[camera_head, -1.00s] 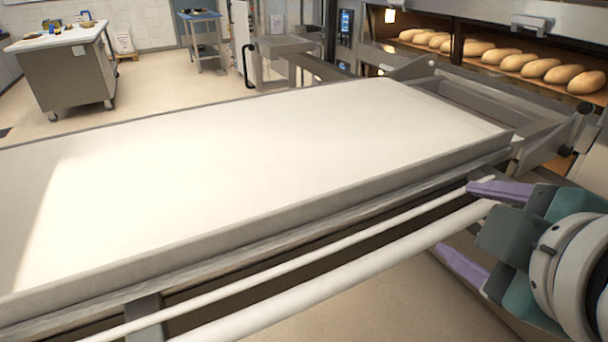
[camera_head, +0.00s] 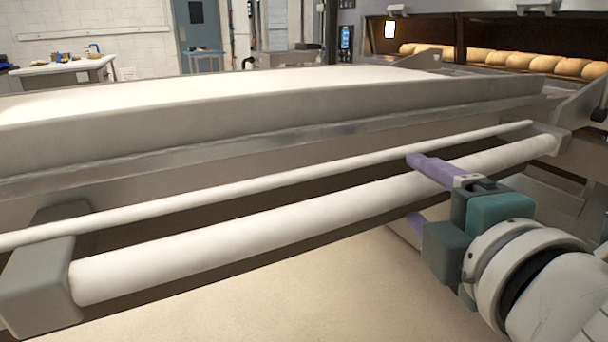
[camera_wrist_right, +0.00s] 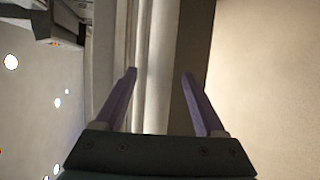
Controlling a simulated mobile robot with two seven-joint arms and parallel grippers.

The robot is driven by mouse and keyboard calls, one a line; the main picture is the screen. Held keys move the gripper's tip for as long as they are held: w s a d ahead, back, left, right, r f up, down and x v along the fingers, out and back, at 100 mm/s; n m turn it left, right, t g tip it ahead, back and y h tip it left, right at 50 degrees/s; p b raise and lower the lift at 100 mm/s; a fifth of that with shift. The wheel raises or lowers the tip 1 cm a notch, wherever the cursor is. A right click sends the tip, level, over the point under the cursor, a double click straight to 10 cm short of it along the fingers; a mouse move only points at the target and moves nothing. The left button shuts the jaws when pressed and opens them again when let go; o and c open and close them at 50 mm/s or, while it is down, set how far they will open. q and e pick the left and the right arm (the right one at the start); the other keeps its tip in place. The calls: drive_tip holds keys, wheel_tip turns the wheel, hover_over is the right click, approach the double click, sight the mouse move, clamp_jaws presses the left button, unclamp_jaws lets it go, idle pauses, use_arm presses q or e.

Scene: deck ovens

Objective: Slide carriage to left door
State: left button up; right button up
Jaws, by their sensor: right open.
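The carriage is a long loader with a pale bed (camera_head: 230,90) and a grey metal side (camera_head: 250,122). A thick white handle bar (camera_head: 250,225) runs along its near side, with a thinner white rail (camera_head: 240,187) behind it. My right gripper (camera_head: 411,190) is open near the right end of the bar. One purple finger passes above the bar and the other shows below it. In the right wrist view the bar (camera_wrist_right: 158,60) lies between the spread fingers (camera_wrist_right: 160,75); contact cannot be told. My left gripper is out of view.
The oven's left opening (camera_head: 420,32) and right opening, both with loaves (camera_head: 545,63), stand behind the carriage's right end. Grey brackets hold the bar, one at the left (camera_head: 40,270). A worktable (camera_head: 65,72) stands far left. Bare floor (camera_head: 300,285) lies before the bar.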

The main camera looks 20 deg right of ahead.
drive_tip(key=x, duration=0.6)
drive_tip(key=shift+d, duration=0.1)
drive_tip(key=shift+c, duration=0.4)
clamp_jaws()
idle(0.8)
